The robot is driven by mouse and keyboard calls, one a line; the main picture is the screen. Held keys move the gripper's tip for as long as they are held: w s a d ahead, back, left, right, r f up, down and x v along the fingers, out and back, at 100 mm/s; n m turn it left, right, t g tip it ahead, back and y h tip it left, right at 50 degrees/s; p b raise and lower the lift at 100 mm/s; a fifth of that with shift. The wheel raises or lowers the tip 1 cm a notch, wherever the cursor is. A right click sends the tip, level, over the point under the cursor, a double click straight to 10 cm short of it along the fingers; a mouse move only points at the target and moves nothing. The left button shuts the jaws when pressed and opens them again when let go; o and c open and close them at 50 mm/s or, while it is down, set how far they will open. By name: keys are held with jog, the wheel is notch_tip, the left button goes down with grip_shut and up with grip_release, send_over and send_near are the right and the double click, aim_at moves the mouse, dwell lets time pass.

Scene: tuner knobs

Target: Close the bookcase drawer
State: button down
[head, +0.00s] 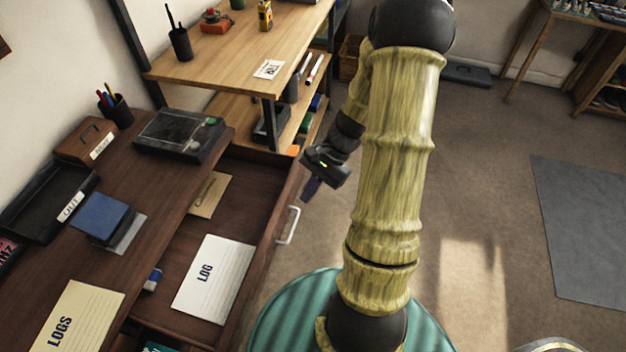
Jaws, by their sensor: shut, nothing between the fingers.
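A dark wooden drawer (262,240) stands pulled out from the brown desk-like unit at the left. Its front faces right and carries a pale metal handle (289,224). A white LOG sheet (212,279) and a tan envelope (207,195) lie inside. My gripper (310,190) is shut and empty. In the picture it is just right of the drawer front's far end, above the handle. I cannot tell whether it touches the drawer. My yellow-green arm hides part of the floor and shelf.
A light wooden shelf unit (222,72) with a dark metal frame stands beyond the drawer, holding small items. A teal striped round thing (272,315) is at the bottom centre. The carpet (470,190) at the right is mostly clear, with a grey mat (585,230).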

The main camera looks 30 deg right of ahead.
jog(key=w+d+f+m+t+y+b, duration=0.35)
jog(key=d+f+m+t+y, duration=0.2)
jog(key=d+f+m, duration=0.2)
jog(key=m+t+b, duration=0.4)
jog(key=m+t, duration=0.3)
jog(key=t, duration=0.1)
send_near(303, 170)
jog(key=v, duration=0.7)
jog(key=shift+d+f+n, duration=0.15)
jog(key=shift+f+n, duration=0.1)
jog(key=x, duration=1.4)
jog(key=shift+w, duration=0.15)
